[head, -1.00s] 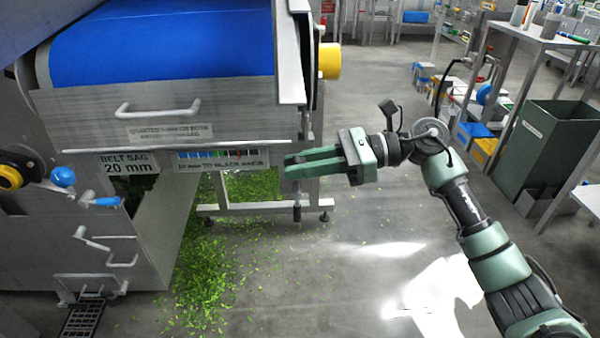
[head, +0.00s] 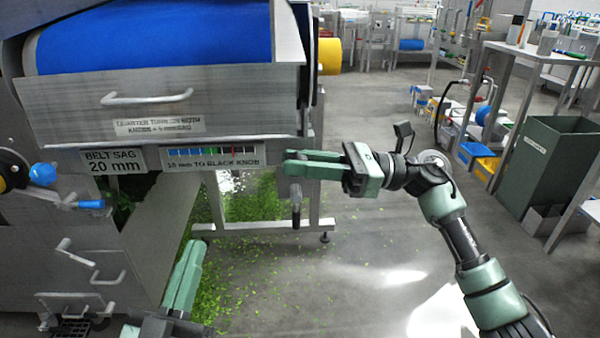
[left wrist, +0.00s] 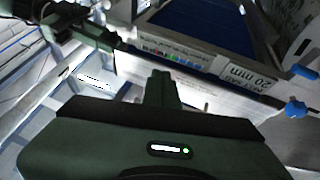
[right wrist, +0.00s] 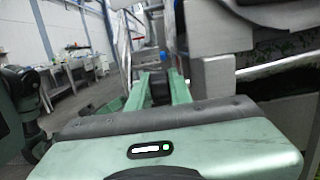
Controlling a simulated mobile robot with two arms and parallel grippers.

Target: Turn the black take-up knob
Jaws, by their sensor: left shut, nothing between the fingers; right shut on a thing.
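My right gripper (head: 290,164) is at the right end of the belt machine, below its pan. It is shut on a dark thing, apparently the black take-up knob, which the fingers mostly hide. In the right wrist view the thing (right wrist: 160,88) shows dark between the fingers. A dark grey handle (head: 296,205) hangs just below those fingertips. My left gripper (head: 190,262) is shut and empty, low in front of the machine. A sign (head: 113,161) reads "BELT SAG 20 mm". Beside it is a coloured scale (head: 215,153) with a line naming the black knob.
A blue knob (head: 43,173) and a blue-gripped lever (head: 90,204) are on the machine's left. Cut greens (head: 245,205) litter the floor under the machine. A green bin (head: 545,165) and shelving stand at right.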

